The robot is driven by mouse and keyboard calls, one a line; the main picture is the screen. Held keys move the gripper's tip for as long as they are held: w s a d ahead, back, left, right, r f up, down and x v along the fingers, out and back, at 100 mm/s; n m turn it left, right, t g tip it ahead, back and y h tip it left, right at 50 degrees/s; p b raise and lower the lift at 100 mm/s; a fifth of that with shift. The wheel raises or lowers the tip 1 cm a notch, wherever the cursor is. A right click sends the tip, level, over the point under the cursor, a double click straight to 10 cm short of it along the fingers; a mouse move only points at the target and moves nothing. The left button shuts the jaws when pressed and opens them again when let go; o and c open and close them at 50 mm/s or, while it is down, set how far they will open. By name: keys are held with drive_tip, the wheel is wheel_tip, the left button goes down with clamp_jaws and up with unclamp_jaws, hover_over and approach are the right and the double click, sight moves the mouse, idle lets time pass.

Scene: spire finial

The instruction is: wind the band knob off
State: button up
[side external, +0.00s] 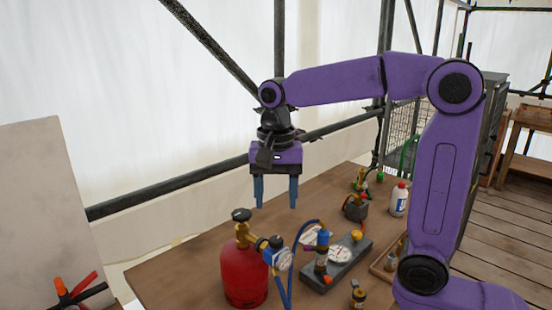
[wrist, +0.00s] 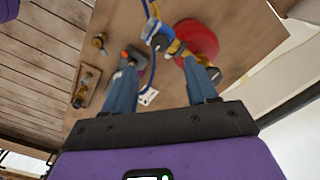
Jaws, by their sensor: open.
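My gripper (side external: 276,204) is open and empty, pointing down above the table, up and clear of everything on it. No knob is clearly marked as the band knob. A red gas cylinder (side external: 244,276) with a black top knob (side external: 241,215) stands below it, with a brass valve and a blue-cased gauge (side external: 279,258) on its side. To its right a dark base block (side external: 341,268) bears an upright fitting with a blue top (side external: 323,238), an orange part and a white dial. In the wrist view the cylinder (wrist: 198,38) lies beyond my open fingers (wrist: 160,66); the left finger partly hides the fitting.
Blue hose (side external: 289,285) runs from the gauge area. A white bottle (side external: 398,199), a small dark device (side external: 355,208) and brass fittings (side external: 358,293) stand on the table. A wooden tray (wrist: 86,87) shows in the wrist view. Scaffold poles cross behind; the table's back left is bare.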

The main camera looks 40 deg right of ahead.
wheel_tip(320, 180, up, 8)
idle(0.4)
idle(0.4)
drive_tip(key=s+d+f+n, duration=0.3)
drive_tip(key=s+f+n, duration=0.6)
drive_tip(key=s+n, duration=0.2)
drive_tip(key=s+d+f+n, duration=0.3)
drive_tip(key=s+f+n, duration=0.6)
drive_tip(key=s, duration=0.3)
drive_tip(key=shift+s+d+f+n, duration=0.3)
drive_tip(key=shift+s+d+n, duration=0.05)
drive_tip(key=shift+n, duration=0.55)
